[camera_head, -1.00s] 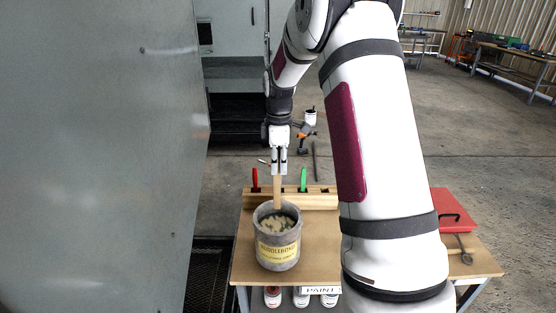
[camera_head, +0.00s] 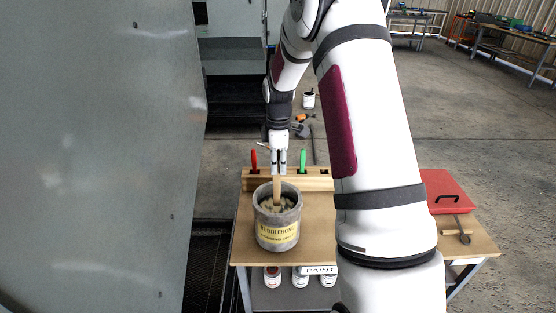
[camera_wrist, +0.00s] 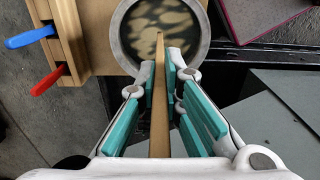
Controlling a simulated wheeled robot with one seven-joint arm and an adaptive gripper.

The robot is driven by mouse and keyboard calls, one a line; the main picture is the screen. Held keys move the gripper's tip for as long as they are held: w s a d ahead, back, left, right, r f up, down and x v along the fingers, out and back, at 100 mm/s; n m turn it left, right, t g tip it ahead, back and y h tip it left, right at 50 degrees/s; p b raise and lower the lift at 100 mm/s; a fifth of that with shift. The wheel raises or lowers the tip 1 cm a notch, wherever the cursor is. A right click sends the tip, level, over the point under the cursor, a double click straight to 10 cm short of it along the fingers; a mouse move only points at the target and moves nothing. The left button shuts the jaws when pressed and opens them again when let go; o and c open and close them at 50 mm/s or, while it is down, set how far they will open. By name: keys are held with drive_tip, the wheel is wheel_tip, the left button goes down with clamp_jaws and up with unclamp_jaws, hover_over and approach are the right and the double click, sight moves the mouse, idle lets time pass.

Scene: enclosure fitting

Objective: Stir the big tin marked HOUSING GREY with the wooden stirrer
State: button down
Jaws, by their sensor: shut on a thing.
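A big grey tin (camera_head: 265,233) with a yellow label stands upright and open on the bench. The label is hard to read; it looks like one long word, and I cannot make out HOUSING GREY. Inside are dark liquid and pale patches, also seen in the wrist view, where the tin's rim (camera_wrist: 205,35) shows at the top. My gripper (camera_head: 279,173) is above the tin, shut on the wooden stirrer (camera_head: 277,187). The stirrer points down through the tin's mouth; whether its end touches the contents I cannot tell. In the wrist view the stirrer (camera_wrist: 159,95) lies between the fingers (camera_wrist: 159,75).
A wooden rail (camera_head: 315,181) with a red clamp (camera_head: 254,160) and a green clamp (camera_head: 303,160) stands behind the tin. A red case (camera_head: 445,188) and a mallet-like tool (camera_head: 460,234) lie at right. A large grey panel (camera_head: 95,150) is close at left. Paint tins (camera_head: 300,278) stand below.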

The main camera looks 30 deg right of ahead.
drive_tip(key=shift+f+b, duration=0.3)
drive_tip(key=shift+f, duration=1.85)
